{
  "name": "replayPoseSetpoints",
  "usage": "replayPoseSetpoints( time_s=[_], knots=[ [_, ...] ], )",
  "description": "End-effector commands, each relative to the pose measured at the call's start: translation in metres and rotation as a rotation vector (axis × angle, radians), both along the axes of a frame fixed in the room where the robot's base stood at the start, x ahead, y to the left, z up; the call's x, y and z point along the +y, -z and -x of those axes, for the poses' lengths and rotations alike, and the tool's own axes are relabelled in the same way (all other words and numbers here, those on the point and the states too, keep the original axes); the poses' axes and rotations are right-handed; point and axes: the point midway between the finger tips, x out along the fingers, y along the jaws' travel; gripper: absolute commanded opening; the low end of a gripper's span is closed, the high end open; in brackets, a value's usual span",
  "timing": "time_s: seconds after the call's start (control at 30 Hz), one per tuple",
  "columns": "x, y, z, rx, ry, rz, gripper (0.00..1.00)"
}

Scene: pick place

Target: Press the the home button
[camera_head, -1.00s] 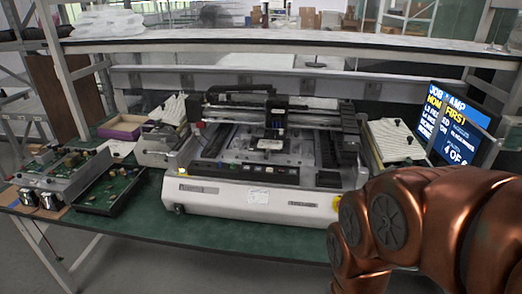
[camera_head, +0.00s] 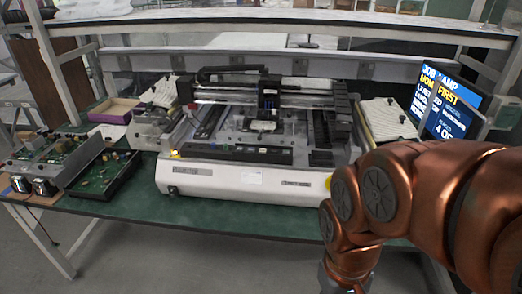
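The pick-and-place machine (camera_head: 240,182), with a pale front, stands on the green bench in the head view. A dark control strip (camera_head: 238,153) with small buttons runs along its front top edge. A small yellow light or button (camera_head: 175,154) shows at the left end of that strip. I cannot tell which button is the home button, as labels are too small. The monitor (camera_head: 447,100) at the right shows blue, white and yellow text including "HOME" and "FIRST". My copper arm comes in from the right and bends down in front of the bench; my gripper is outside the frame.
Two trays of electronic boards (camera_head: 103,175) sit at the left of the green bench (camera_head: 225,211). A purple-edged box (camera_head: 113,110) is behind them. A shelf spans above the machine. A yellow knob (camera_head: 329,183) is at its right front corner, close to my arm.

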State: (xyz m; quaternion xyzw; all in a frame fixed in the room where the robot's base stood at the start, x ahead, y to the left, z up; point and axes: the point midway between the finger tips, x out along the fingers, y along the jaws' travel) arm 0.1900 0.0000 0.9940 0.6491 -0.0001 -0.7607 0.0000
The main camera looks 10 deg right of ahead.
Motion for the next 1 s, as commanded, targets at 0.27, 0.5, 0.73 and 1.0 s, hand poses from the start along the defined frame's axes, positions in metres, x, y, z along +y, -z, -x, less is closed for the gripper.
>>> replayPoseSetpoints(
  time_s=[0.27,0.5,0.73,1.0],
  knots=[
    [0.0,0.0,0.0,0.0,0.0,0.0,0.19],
    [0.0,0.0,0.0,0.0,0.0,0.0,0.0],
    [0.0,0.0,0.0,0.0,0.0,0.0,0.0],
    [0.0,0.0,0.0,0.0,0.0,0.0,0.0]
  ],
)
